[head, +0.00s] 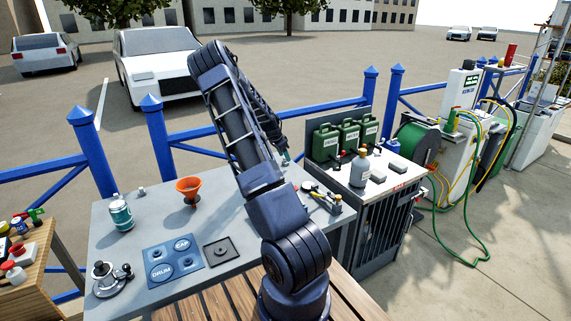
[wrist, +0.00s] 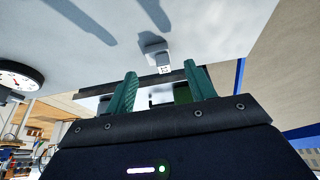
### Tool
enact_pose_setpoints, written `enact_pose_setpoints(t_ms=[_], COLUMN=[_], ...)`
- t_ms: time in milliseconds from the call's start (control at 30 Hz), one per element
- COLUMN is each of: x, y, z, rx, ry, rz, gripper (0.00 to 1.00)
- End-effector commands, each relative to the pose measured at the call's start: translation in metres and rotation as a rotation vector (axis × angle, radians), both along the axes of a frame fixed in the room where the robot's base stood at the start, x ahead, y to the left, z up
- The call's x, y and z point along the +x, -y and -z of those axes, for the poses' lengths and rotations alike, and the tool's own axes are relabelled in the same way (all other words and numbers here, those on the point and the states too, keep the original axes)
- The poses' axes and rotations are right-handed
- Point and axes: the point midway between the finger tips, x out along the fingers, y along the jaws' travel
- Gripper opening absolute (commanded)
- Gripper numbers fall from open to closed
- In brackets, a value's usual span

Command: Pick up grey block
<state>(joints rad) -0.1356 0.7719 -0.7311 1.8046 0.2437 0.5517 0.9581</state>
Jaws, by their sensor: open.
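My gripper (wrist: 161,82) shows two green fingers standing apart in the wrist view, with nothing clearly held between them. In the head view my gripper (head: 286,157) is mostly hidden behind my arm, over the back right of the grey table (head: 110,250). A small grey block (head: 141,192) sits near that table's back edge, left of the orange funnel. I cannot tell whether both views show the same block.
An orange funnel (head: 189,187), teal bottle (head: 121,213) and blue board (head: 173,260) are on the table. A dial gauge (wrist: 16,77) lies left in the wrist view. Green cans (head: 348,134) and a grey bottle (head: 360,169) stand on the cabinet at right. Blue railing (head: 210,140) runs behind.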

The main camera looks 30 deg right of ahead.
Motion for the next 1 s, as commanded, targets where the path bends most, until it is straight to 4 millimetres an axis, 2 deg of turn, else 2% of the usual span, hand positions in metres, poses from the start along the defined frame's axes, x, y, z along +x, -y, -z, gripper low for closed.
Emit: enact_pose_setpoints(t_ms=[200,467,700,733,1000], x=[0.0,0.0,0.0,0.0,0.0], y=[0.011,0.012,0.013,0.013,0.012], z=[0.027,0.031,0.031,0.031,0.03], rx=[0.0,0.0,0.0,0.0,0.0], ry=[-0.001,-0.001,-0.001,-0.001,0.0], rz=[0.002,0.0,0.0,0.0,0.0], gripper=[0.55,0.55,0.09,0.07,0.06])
